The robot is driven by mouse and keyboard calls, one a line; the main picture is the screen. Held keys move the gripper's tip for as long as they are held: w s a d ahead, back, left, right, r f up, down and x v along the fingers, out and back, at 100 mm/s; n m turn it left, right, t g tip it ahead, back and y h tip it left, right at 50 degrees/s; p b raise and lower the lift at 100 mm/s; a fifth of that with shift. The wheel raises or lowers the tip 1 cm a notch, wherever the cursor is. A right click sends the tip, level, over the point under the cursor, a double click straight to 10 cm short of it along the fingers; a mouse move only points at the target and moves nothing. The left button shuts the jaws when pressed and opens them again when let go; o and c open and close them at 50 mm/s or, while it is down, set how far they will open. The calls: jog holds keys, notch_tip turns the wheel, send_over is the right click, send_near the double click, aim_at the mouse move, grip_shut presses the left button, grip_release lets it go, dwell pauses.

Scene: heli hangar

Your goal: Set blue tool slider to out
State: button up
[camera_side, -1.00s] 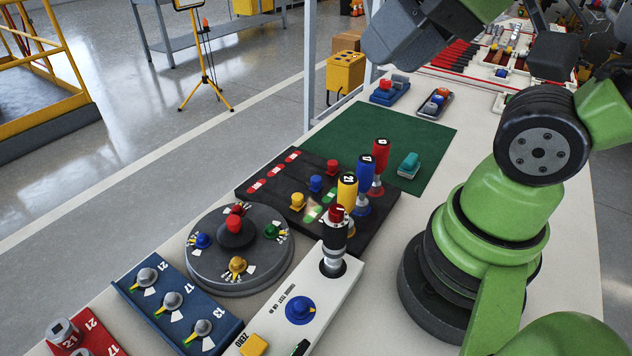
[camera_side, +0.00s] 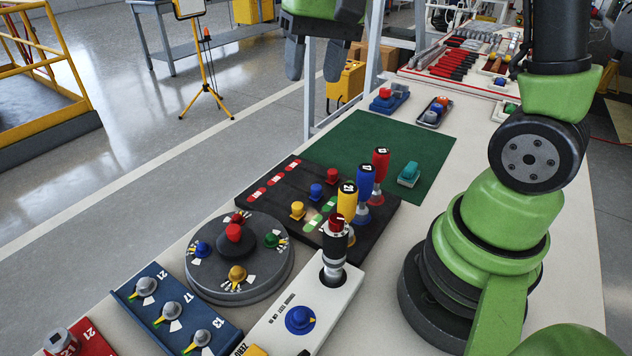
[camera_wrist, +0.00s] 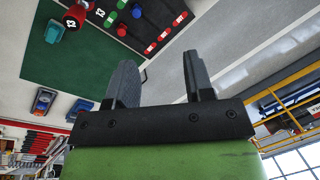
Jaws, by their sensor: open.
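On the black panel (camera_side: 262,207), a small blue knob (camera_side: 316,190) sits between a red knob (camera_side: 332,175) and a yellow knob (camera_side: 297,210). An upright blue-handled piece (camera_side: 365,181) stands behind the yellow-handled one (camera_side: 346,203), with a red-handled one (camera_side: 380,162) beyond. I cannot tell for certain which blue piece is the tool slider. My gripper (camera_side: 316,76) is open and empty, high above the floor side of the bench, apart from the panel. In the wrist view, its fingers (camera_wrist: 159,62) are spread, and part of the panel with a blue knob (camera_wrist: 137,12) shows at the top.
A grey round dial (camera_side: 240,275) with coloured knobs, a blue dial panel (camera_side: 172,312) and a white console (camera_side: 318,305) with a black lever stand in front. A green mat (camera_side: 345,140) with a teal block (camera_side: 409,174) lies behind the panel. Its left part is clear.

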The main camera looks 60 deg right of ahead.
jog(key=w+d+f+m+g, duration=0.1)
jog(key=w+d+f+g, duration=0.15)
jog(key=f, duration=0.35)
jog(key=m+g+y, duration=0.1)
jog(key=g, duration=0.1)
send_near(316, 187)
jog(key=x, duration=0.9)
jog(key=shift+d+f, duration=0.1)
jog(key=shift+f, duration=0.05)
